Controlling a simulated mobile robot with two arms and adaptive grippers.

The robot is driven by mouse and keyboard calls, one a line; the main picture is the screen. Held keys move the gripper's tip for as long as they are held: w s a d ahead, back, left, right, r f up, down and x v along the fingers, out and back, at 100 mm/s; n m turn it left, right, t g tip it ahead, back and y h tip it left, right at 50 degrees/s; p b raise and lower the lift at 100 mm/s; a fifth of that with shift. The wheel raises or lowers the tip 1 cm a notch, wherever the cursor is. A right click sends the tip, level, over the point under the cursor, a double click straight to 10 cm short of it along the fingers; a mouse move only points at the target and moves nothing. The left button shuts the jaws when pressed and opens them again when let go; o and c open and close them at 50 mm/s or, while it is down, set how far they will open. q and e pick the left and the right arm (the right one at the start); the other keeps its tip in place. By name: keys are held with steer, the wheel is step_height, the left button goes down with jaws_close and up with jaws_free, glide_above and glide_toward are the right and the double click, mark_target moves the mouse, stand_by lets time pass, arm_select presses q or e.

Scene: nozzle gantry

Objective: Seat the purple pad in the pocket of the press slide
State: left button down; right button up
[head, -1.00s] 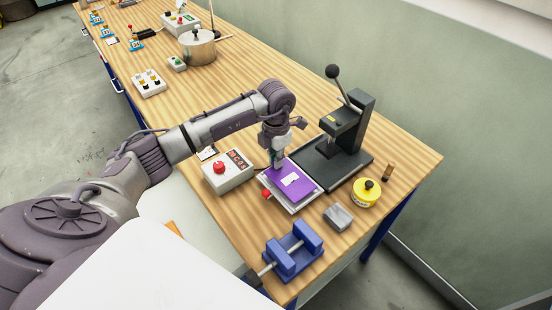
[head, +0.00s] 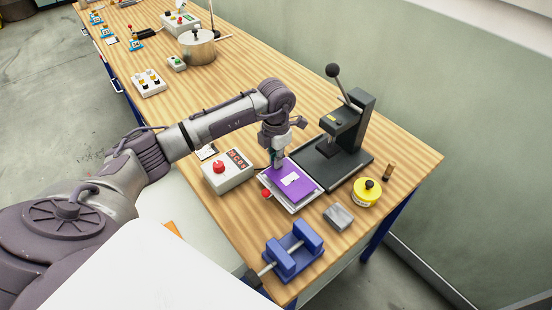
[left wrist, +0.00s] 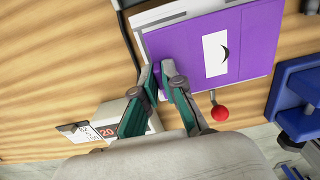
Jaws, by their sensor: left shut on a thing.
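The purple pad (head: 287,181) is a flat slab with a white label and a dark curved mark on it. It lies on or just above the pale press slide (head: 307,203), whose light edges show around it; I cannot tell whether it lies flat in the pocket. My left gripper (head: 277,161) is at the pad's edge, and in the left wrist view its fingertips (left wrist: 165,72) are shut on the pad (left wrist: 210,52). A red knob (left wrist: 220,113) of the slide sticks out beside the pad. My right gripper is not in view.
A black lever press (head: 345,140) stands right behind the slide. A control box with a red button (head: 228,172) is close on the left. A blue vise (head: 292,250), a grey block (head: 338,216) and a yellow tin (head: 366,194) stand near the front.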

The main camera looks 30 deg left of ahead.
arm_select(q)
steer(key=shift+f+b, duration=0.7)
steer(key=shift+f, duration=0.15)
stand_by(0.7)
steer(key=c, duration=1.2)
jaws_free()
steer(key=shift+r+p, duration=2.25)
steer(key=shift+r, duration=1.35)
steer(key=shift+f, duration=0.1)
